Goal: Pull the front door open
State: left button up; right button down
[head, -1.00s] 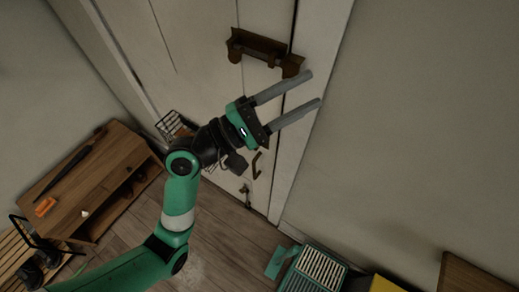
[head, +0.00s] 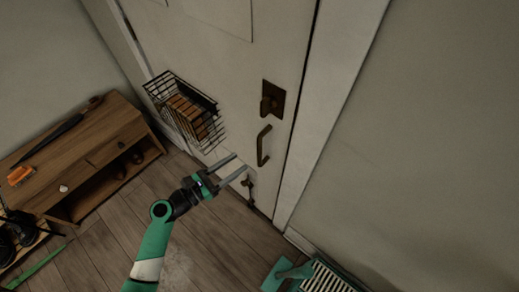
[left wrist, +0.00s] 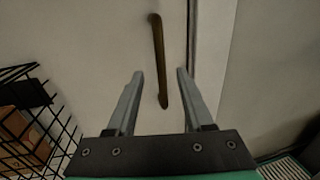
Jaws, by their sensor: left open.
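The front door (head: 225,60) is off-white and looks shut, with a thin dark seam along its right edge. Its dark bronze pull handle (head: 263,145) stands upright near that edge; it also shows in the left wrist view (left wrist: 158,55). A dark plate with a knob (head: 272,100) sits above the handle. My left gripper (head: 241,161) is open and empty, below and left of the handle in the head view. In the left wrist view, the handle's lower end shows between the fingertips (left wrist: 160,72), but contact is not visible. My right gripper is not in view.
A wire basket (head: 186,110) hangs on the door, left of my gripper. A small dark fitting (head: 248,184) sits low on the door. A wooden bench (head: 80,150) stands left. A green slatted item (head: 325,278) is on the floor at bottom right.

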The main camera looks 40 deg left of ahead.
aim_at(260, 148)
pick_arm(q)
jog(key=w, duration=0.3)
jog(key=w+b, duration=0.1)
jog(key=w, duration=0.2)
jog(key=w+d, duration=0.1)
jog(key=w, duration=0.3)
jog(key=shift+s, duration=0.1)
grip_shut()
dwell(0.9)
